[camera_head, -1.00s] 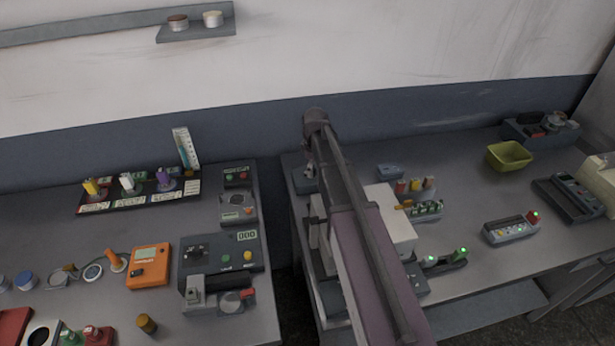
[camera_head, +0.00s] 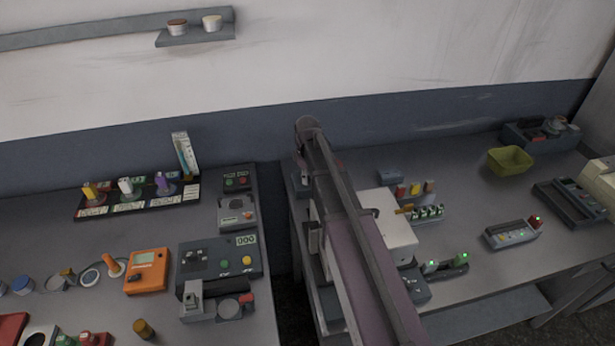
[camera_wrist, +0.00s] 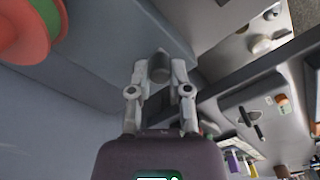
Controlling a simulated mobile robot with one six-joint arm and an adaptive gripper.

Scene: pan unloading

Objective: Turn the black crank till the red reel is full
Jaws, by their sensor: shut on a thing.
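In the wrist view, my gripper (camera_wrist: 158,78) has its two fingers on either side of a dark grey cylindrical knob (camera_wrist: 158,66), which looks like the crank's handle. The fingers are shut on it. The rest of the crank is hidden or hard to make out. The red reel (camera_wrist: 12,42) is cut off at the top left corner of the wrist view, apart from the fingers. A green band shows by its red rim; how full it is I cannot tell. In the head view, my arm hides the gripper, the crank and the reel.
A white box (camera_head: 390,222) stands close to the right of my arm on the right bench. A green bin (camera_head: 510,160) is at its back right. The left bench holds a grey device with a display (camera_head: 218,262) and an orange meter (camera_head: 147,272). A gap separates the benches.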

